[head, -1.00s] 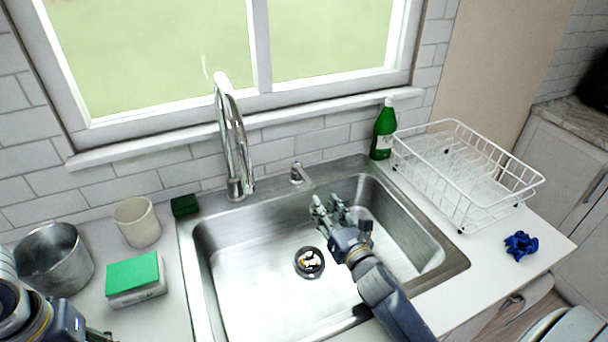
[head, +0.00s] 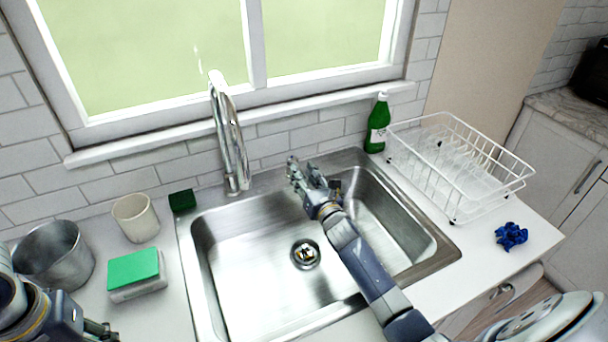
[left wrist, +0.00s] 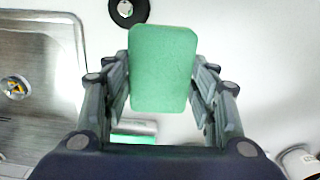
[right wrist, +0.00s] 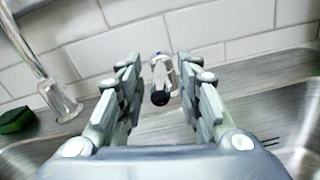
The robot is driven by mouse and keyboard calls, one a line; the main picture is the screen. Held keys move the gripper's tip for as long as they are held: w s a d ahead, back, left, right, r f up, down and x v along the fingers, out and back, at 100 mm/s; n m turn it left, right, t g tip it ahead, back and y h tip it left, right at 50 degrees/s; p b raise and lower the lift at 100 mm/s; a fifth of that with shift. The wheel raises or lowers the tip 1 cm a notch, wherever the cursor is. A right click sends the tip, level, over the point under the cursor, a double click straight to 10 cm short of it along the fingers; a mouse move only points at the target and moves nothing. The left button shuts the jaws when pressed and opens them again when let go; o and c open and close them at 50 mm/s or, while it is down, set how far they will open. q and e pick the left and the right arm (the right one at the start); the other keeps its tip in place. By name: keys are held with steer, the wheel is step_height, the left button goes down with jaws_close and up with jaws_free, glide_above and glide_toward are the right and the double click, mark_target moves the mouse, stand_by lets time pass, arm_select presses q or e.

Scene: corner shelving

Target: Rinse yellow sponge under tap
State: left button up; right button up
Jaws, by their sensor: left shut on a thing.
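My left gripper (left wrist: 160,100) is shut on a green, rounded block that looks like a sponge (left wrist: 163,68); no yellow face shows. In the head view this gripper is at the lower left edge and its load is hidden. My right gripper (right wrist: 160,92) is open and empty at the back rim of the sink (head: 262,235). A small lever-like metal fitting (right wrist: 162,72) with a dark end shows between its fingers, apparently not gripped. The curved chrome tap (head: 228,135) stands left of this gripper. No running water shows.
A green-topped pale block (head: 135,272), dark green sponge (head: 182,200), beige cup (head: 135,217) and metal pot (head: 54,255) stand left of the sink. A green bottle (head: 377,125), wire rack (head: 455,170) and blue cloth (head: 511,236) are right. The basin is empty.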

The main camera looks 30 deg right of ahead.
steer(key=shift+c, duration=0.2)
jaws_close()
arm_select(q)
steer(key=shift+f+b, duration=0.35)
steer(key=shift+b, duration=0.05)
arm_select(e)
steer(key=shift+d+r+n+y, duration=0.1)
steer(key=shift+d+n+y, duration=0.45)
steer(key=shift+y, duration=0.3)
steer(key=shift+d+n+y, duration=0.35)
steer(key=shift+n+y, duration=0.3)
steer(key=shift+y, duration=0.2)
steer(key=shift+o, duration=0.2)
jaws_free()
